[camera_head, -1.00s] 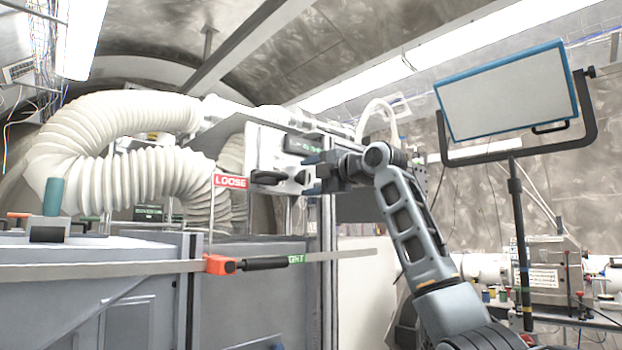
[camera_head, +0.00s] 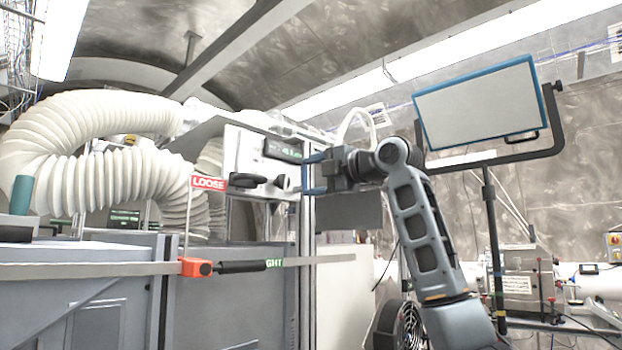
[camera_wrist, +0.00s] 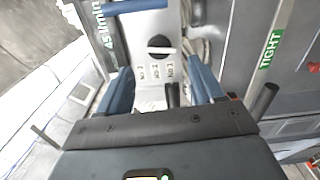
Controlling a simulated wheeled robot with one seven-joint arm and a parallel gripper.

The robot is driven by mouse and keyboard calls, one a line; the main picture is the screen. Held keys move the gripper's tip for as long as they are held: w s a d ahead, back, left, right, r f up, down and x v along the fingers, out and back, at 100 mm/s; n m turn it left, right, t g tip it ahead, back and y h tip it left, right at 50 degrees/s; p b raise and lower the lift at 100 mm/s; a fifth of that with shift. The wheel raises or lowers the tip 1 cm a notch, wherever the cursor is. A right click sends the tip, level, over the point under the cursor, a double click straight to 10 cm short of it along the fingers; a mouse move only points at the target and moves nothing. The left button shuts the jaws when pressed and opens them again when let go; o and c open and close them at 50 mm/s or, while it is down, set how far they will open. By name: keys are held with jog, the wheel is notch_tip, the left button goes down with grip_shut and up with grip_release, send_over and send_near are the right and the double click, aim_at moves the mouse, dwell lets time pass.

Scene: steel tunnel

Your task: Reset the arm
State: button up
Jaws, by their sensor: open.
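My gripper (camera_head: 312,174) is raised in the middle of the head view, at the right edge of a white control panel (camera_head: 246,148). Its blue fingers are apart and nothing is held between them. In the wrist view my gripper (camera_wrist: 168,92) points at the panel, with a black knob (camera_wrist: 160,43) and small printed labels ahead of the fingers. The panel has a lit display (camera_head: 284,151) and dark handles below it. I cannot tell from the frames how close the fingertips are to the panel.
A bar with an orange clamp (camera_head: 195,267) and black grip crosses in front of grey cabinets (camera_head: 100,310). A red LOOSE sign (camera_head: 208,183) stands above it. White ribbed ducting (camera_head: 95,150) fills the left. A lamp panel on a stand (camera_head: 480,105) is right of my arm.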

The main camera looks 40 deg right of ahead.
dwell(0.3)
jog(key=w+a+f+m, duration=0.2)
jog(key=a+f+m, duration=0.15)
jog(key=f, duration=1.05)
jog(key=w+a+f+m, duration=0.2)
jog(key=f+m, duration=0.2)
jog(key=f, duration=0.9)
jog(key=s+a+f+m+h, duration=0.1)
jog(key=s+a+f+m, duration=0.2)
jog(key=f, duration=0.5)
jog(key=s+a+f+m, duration=0.1)
jog(key=s+a+f, duration=0.3)
jog(key=f, duration=0.4)
jog(key=s+a+f+m+h, duration=0.1)
jog(key=s+a+f+m, duration=0.25)
jog(key=f, duration=0.45)
jog(key=s+a+f+m+g, duration=0.1)
jog(key=s+a+f+m, duration=0.1)
jog(key=s+a+f, duration=0.6)
jog(key=s+a+f+m+g, duration=0.15)
jog(key=s+f, duration=0.25)
jog(key=s, duration=0.8)
jog(key=s+a+r, duration=0.2)
jog(key=s, duration=0.9)
jog(key=s+a+r+y, duration=0.1)
jog(key=s+a+r, duration=0.1)
jog(key=s, duration=1)
jog(key=shift+r+m+g, duration=0.35)
jog(key=shift+r, duration=0.05)
